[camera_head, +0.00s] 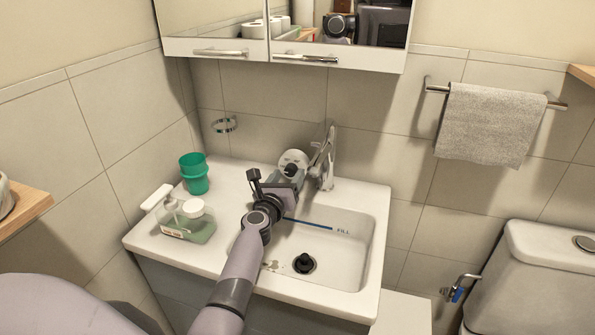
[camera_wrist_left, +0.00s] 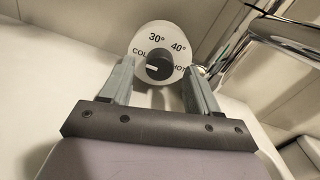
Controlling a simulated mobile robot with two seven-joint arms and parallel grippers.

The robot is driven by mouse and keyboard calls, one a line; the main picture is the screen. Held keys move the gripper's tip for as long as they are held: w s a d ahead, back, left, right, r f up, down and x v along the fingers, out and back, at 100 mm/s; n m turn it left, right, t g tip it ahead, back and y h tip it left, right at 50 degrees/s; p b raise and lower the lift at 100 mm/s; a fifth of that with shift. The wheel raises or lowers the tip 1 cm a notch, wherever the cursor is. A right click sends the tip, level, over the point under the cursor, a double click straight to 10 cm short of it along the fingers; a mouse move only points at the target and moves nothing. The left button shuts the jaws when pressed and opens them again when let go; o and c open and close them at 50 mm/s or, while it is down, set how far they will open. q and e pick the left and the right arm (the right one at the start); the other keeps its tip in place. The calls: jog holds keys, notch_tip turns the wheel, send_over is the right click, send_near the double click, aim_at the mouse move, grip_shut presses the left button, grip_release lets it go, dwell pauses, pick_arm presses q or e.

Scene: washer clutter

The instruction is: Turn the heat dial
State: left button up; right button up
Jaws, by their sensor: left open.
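The heat dial is a black knob (camera_wrist_left: 159,65) on a round white plate (camera_wrist_left: 158,40) marked COLD, 30°, 40° and HOT. A white line on the knob points left toward COLD in the left wrist view. In the head view the white plate (camera_head: 293,162) stands at the back of the sink, left of the faucet. My left gripper (camera_wrist_left: 160,84) is open, its two fingers to either side of the knob. I cannot tell whether either finger touches it. In the head view the left gripper (camera_head: 289,178) reaches over the sink to the dial. My right gripper is not in view.
A chrome faucet (camera_head: 328,160) stands close to the right of the dial. The sink basin (camera_head: 345,260) is below. A mirror cabinet (camera_head: 380,58) hangs above.

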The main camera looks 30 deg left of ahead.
pick_arm(q)
jog(key=shift+w+a, duration=0.15)
jog(key=shift+w, duration=0.3)
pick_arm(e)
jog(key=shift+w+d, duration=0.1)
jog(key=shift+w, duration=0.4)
pick_arm(q)
jog(key=shift+s, duration=0.1)
jog(key=shift+c, duration=0.2)
jog(key=c, duration=1)
